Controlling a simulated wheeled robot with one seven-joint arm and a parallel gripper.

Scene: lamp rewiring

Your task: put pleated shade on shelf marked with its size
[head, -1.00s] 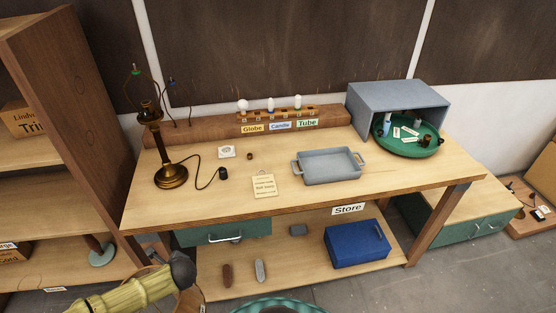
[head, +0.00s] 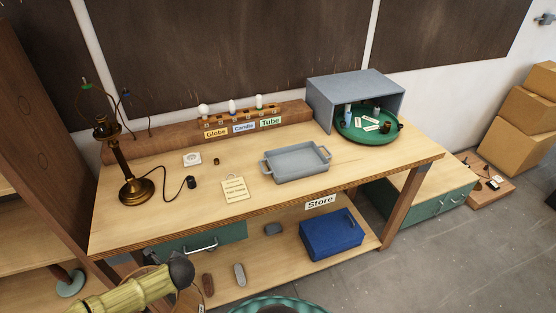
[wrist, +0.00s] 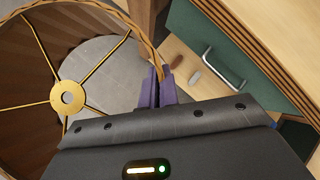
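My gripper (wrist: 158,82) has its purple fingers closed on the rim of a round lampshade (wrist: 22,55). The shade has a braided tan rim, brown walls and brass spokes meeting in a centre ring. In the head view my arm hides most of the shade and the gripper at lower left. A wooden shelf unit (head: 35,130) stands at the left edge. No readable size mark shows on it now.
The workbench (head: 225,215) holds a brass lamp (head: 135,185), grey tray (head: 297,163), note (head: 235,188) and green round tray (head: 350,130). A blue box (head: 330,235) sits on its lower shelf. Cardboard boxes (head: 525,120) stand at right. Floor at lower right is clear.

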